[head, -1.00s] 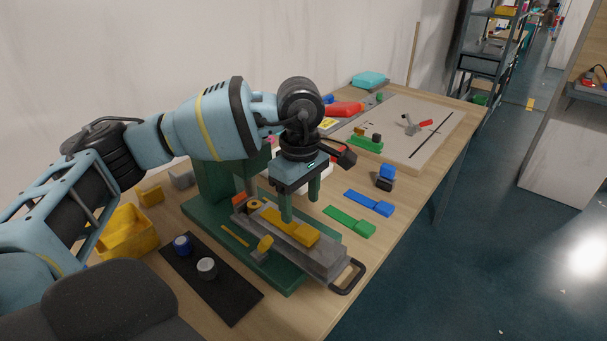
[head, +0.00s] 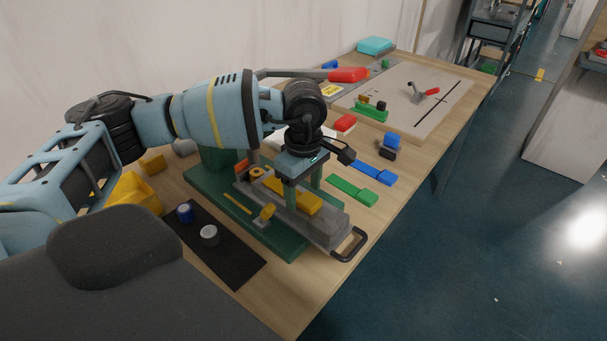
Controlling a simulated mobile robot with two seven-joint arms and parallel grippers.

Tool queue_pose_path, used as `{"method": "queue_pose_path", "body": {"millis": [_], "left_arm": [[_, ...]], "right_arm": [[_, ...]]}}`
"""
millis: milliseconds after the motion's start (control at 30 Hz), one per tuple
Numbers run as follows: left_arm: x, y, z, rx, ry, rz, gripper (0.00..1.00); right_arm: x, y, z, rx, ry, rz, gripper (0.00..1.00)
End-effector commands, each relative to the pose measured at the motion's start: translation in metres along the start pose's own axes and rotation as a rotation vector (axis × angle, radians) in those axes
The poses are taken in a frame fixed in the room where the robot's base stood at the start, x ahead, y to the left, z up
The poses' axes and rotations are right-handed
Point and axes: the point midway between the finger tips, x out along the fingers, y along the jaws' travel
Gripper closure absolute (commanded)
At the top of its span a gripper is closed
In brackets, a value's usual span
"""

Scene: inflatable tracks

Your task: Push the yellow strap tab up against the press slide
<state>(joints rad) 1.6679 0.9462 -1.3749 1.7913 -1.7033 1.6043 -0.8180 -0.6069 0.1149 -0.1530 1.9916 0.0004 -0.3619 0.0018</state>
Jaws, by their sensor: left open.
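The yellow strap tab (head: 308,204) is a flat yellow piece with a thicker block at its right end. It lies on top of the grey press slide (head: 330,229), which has a black loop handle (head: 350,245) at its front right end. My right gripper is not in view.
A black mat (head: 232,262) with blue and grey cylinders lies front left, near a yellow bin (head: 137,190). Green (head: 350,190) and blue (head: 375,172) straps lie to the right.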

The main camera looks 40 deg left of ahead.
Motion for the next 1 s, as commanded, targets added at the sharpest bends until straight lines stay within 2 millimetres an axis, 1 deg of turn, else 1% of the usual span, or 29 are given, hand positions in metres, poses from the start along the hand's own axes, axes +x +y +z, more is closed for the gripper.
{"method": "queue_pose_path", "body": {"millis": [133,400,433,800,1000], "left_arm": [[0.0081,-0.0002,0.0001,0.0,0.0,-0.001,0.38],[0.0096,-0.0001,0.0002,0.0,0.0,0.0,0.38],[0.0096,-0.0001,0.0002,0.0,0.0,0.0,0.4],[0.0093,0.0,0.0002,0.0,0.0,0.0,0.87],[0.0093,0.0001,-0.0022,-0.001,0.0,0.0,0.87]], "right_arm": [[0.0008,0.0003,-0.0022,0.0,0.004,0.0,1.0],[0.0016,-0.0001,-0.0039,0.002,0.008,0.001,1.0],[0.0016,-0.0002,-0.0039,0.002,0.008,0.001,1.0],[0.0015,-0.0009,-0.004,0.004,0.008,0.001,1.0],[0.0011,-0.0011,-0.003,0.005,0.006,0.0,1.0]]}}
